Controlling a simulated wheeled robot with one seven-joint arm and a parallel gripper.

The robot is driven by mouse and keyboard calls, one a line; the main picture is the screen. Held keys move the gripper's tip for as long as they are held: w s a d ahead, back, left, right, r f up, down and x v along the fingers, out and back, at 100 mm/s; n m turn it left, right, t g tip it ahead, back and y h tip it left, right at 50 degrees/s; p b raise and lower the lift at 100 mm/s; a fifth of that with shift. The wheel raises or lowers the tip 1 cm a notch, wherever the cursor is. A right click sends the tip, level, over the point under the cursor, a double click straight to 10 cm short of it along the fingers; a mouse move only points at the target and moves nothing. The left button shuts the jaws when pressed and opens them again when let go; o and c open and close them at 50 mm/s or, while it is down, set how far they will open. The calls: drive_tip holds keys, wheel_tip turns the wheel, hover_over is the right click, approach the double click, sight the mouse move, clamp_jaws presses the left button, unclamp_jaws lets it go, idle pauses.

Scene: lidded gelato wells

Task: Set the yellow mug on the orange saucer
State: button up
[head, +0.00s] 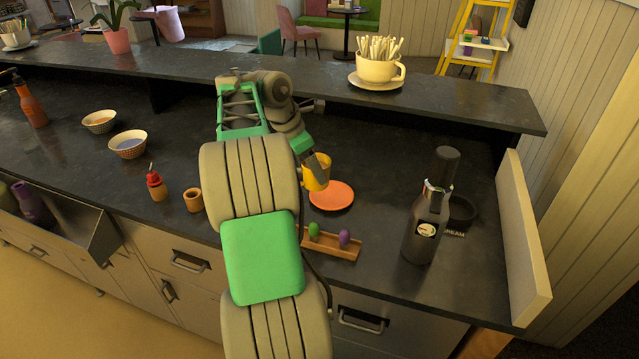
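The yellow mug (312,180) is upright at the far left edge of the orange saucer (334,197), partly covered by my gripper. The orange saucer lies flat on the dark counter and its visible part is empty. My gripper (321,167) reaches down from the upper left, with a finger at the mug's rim. The view does not show whether the fingers are closed on the mug, or whether the mug touches the saucer or hangs above it.
A wooden tray (331,250) with green and purple egg-like items is in front of the saucer. A black bottle (427,228) stands to the right. A small brown cup (193,200) and red-topped bottle (157,186) stand left. A raised ledge (450,102) runs behind.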

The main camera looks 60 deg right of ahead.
drive_tip(key=d+f, duration=0.2)
drive_tip(key=f, duration=0.1)
drive_tip(key=w+d+f, duration=0.1)
drive_tip(key=f, duration=0.1)
drive_tip(key=shift+d+f, duration=0.1)
drive_tip(key=shift+d, duration=0.3)
drive_tip(key=shift+f+b, duration=0.75)
drive_tip(key=shift+f, duration=0.7)
drive_tip(key=shift+f, duration=0.1)
drive_tip(key=o, duration=1.6)
